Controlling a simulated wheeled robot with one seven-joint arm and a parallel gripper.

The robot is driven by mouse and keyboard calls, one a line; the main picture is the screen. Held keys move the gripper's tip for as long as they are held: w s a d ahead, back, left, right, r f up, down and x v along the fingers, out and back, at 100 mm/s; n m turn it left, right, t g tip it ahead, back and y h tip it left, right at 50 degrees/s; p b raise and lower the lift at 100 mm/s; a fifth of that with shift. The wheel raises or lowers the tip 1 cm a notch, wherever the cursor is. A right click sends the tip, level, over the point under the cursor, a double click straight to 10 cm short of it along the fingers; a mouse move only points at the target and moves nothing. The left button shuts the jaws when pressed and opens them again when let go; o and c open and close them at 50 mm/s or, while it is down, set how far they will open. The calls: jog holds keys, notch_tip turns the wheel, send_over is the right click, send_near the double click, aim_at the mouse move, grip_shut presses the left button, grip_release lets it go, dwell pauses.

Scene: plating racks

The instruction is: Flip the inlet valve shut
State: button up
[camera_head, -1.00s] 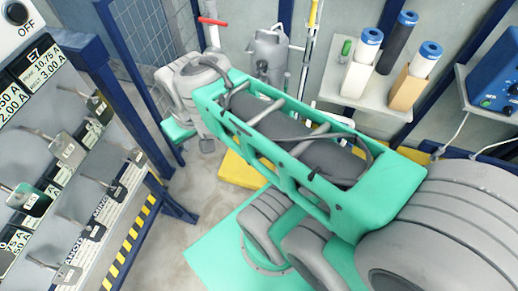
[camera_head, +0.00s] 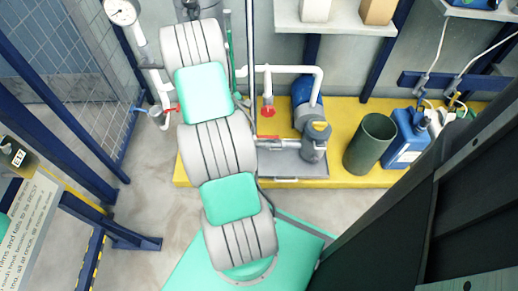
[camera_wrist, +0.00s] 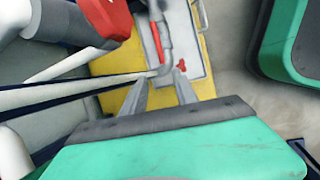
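Red valve parts show on the pipework by the blue pump (camera_head: 308,100). A red lever (camera_head: 268,137) lies flat along the low inlet pipe in the head view, and a red round handle (camera_head: 267,112) sits on the upright pipe above it. I cannot tell for sure which is the inlet valve. In the wrist view a red lever (camera_wrist: 156,42) and a small red handle (camera_wrist: 181,65) lie beyond my gripper (camera_wrist: 165,82). Its two grey fingers are apart with nothing seen between them. The head view does not show the gripper.
A yellow platform (camera_head: 350,172) carries the pump, a dark green bucket (camera_head: 370,143) and a blue canister (camera_head: 406,140). White pipes and a large red part (camera_wrist: 97,20) are close at the left of the wrist view. A gauge (camera_head: 121,11) stands at top left.

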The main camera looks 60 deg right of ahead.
aim_at(261, 136)
jog(key=b+x, duration=0.1)
jog(key=x, duration=0.2)
jog(key=b+x, duration=0.1)
jog(key=x, duration=0.3)
jog(key=s+b+x, duration=0.1)
jog(key=x, duration=0.3)
jog(key=shift+s+d+r, duration=0.1)
jog(key=shift+s+r, duration=0.05)
jog(key=shift+c, duration=0.4)
grip_shut()
dwell(0.5)
